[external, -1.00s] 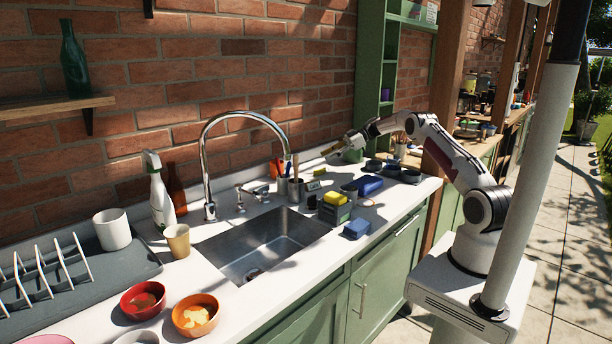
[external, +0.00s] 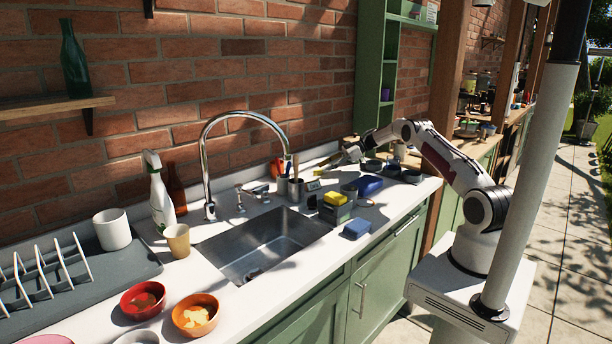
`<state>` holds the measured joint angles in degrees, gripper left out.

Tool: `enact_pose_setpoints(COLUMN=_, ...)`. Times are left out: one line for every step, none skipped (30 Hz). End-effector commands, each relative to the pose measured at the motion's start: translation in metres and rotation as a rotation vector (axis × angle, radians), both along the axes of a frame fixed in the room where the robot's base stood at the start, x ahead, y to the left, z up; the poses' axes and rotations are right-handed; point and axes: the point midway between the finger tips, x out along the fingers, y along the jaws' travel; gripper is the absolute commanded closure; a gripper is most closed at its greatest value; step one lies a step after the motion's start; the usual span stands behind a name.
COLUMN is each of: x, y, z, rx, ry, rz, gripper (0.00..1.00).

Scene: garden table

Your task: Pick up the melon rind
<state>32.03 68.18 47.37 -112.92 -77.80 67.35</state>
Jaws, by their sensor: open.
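I cannot pick out the melon rind with certainty at this size. My gripper (external: 350,154) is at the far end of the counter, low over its back part near the wall. It is open, and its fingers are small and hard to separate from the things behind. A thin yellowish-tan piece (external: 329,160) shows just left of the gripper; I cannot tell what it is or whether they touch. An orange bowl (external: 196,315) with pale yellow-orange scraps and a red bowl (external: 143,300) with a brownish-orange piece stand at the near end, far from my gripper.
Dark bowls (external: 392,170) and a blue box (external: 368,186) crowd the counter close to my gripper. A yellow sponge (external: 335,198), a blue block (external: 356,228) and a utensil cup (external: 296,190) stand beyond the sink (external: 262,250). The tall tap (external: 205,165) rises behind the sink.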

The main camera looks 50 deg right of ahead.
Motion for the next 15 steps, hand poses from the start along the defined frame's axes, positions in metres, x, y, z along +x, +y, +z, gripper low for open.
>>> enact_pose_setpoints(x=0.0029, y=0.0055, z=-0.0026, rx=0.000, ry=0.001, rz=0.002, gripper=0.55)
enact_pose_setpoints(x=0.0042, y=0.0072, z=-0.0037, rx=0.000, ry=0.000, rz=0.001, gripper=0.55)
enact_pose_setpoints(x=0.0057, y=0.0089, z=-0.0049, rx=0.000, ry=0.000, rz=0.000, gripper=0.55)
enact_pose_setpoints(x=0.0066, y=0.0101, z=-0.0056, rx=0.000, ry=0.000, rz=0.000, gripper=0.55)
enact_pose_setpoints(x=0.0072, y=0.0110, z=-0.0061, rx=0.000, ry=0.000, rz=-0.001, gripper=0.55)
enact_pose_setpoints(x=0.0079, y=0.0120, z=-0.0066, rx=0.000, ry=0.000, rz=-0.001, gripper=0.55)
enact_pose_setpoints(x=0.0082, y=0.0125, z=-0.0068, rx=0.000, ry=0.000, rz=-0.001, gripper=0.55)
enact_pose_setpoints(x=0.0084, y=0.0128, z=-0.0069, rx=0.000, ry=0.000, rz=-0.001, gripper=0.55)
enact_pose_setpoints(x=0.0086, y=0.0129, z=-0.0070, rx=0.000, ry=0.000, rz=-0.001, gripper=0.55)
enact_pose_setpoints(x=0.0086, y=0.0129, z=-0.0070, rx=0.000, ry=0.000, rz=-0.001, gripper=0.55)
enact_pose_setpoints(x=0.0085, y=0.0129, z=-0.0070, rx=0.000, ry=0.000, rz=-0.001, gripper=0.55)
enact_pose_setpoints(x=0.0085, y=0.0129, z=-0.0070, rx=0.000, ry=0.000, rz=-0.001, gripper=0.55)
enact_pose_setpoints(x=0.0085, y=0.0129, z=-0.0070, rx=0.000, ry=0.000, rz=-0.001, gripper=0.55)
enact_pose_setpoints(x=0.0085, y=0.0129, z=-0.0070, rx=0.000, ry=0.000, rz=-0.001, gripper=0.55)
enact_pose_setpoints(x=0.0085, y=0.0129, z=-0.0070, rx=0.000, ry=0.000, rz=-0.001, gripper=0.55)
